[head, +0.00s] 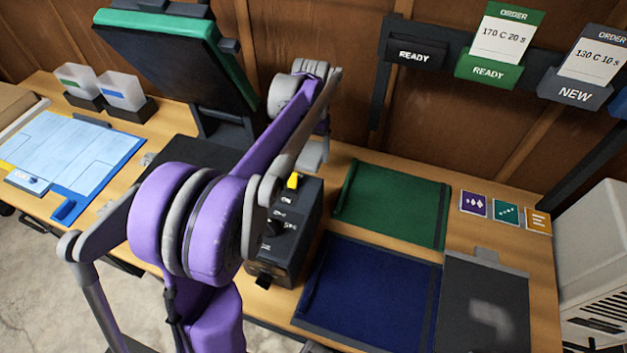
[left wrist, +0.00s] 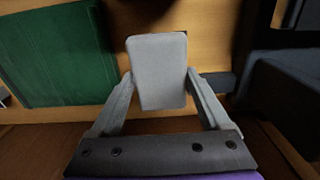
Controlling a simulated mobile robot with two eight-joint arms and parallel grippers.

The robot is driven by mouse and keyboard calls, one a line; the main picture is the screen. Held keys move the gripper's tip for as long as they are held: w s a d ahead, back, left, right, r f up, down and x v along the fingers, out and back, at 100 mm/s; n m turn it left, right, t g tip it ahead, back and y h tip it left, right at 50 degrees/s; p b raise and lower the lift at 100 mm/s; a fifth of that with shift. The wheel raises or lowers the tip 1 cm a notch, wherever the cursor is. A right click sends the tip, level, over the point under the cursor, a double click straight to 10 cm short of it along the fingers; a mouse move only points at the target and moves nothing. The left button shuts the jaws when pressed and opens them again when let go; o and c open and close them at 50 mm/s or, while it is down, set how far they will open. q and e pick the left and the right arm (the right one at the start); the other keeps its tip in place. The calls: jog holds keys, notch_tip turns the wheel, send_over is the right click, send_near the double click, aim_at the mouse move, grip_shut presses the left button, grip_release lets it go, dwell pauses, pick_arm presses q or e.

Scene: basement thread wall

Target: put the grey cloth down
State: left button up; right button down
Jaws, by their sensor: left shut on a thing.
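The grey cloth (left wrist: 157,72) shows in the left wrist view as a pale, block-like piece between the two fingers of my left gripper (left wrist: 159,88), which is shut on it. In the head view my left gripper (head: 314,138) hangs at the back of the bench, behind the dark control box, and my own arm partly hides it. A pale grey piece, likely the cloth (head: 314,156), shows below it. The cloth is over bare wood, between the green mat and the control box; I cannot tell whether it touches the bench. My right gripper is not in view.
A dark control box (head: 291,240) with knobs stands close by. A green mat (head: 392,204), a blue mat (head: 370,295) and a dark board (head: 485,305) lie to its right. An open press (head: 175,60) stands behind my arm. A strip of bare wood lies beside the green mat.

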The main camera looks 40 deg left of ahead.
aim_at(313, 161)
pick_arm(q)
jog(key=f, duration=0.2)
jog(key=w+f, duration=0.1)
jog(key=f, duration=0.2)
jog(key=shift+a+f, duration=0.1)
jog(key=shift+f, duration=0.1)
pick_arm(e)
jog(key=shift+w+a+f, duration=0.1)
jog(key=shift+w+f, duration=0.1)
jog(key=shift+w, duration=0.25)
pick_arm(q)
jog(key=shift+s+f, duration=0.15)
jog(key=shift+f, duration=0.35)
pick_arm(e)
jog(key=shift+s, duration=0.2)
pick_arm(q)
jog(key=shift+f, duration=1.75)
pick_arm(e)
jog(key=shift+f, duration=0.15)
pick_arm(q)
jog(key=shift+f+b, duration=0.1)
jog(key=shift+b, duration=0.2)
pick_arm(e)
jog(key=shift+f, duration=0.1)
pick_arm(q)
jog(key=o, duration=1.3)
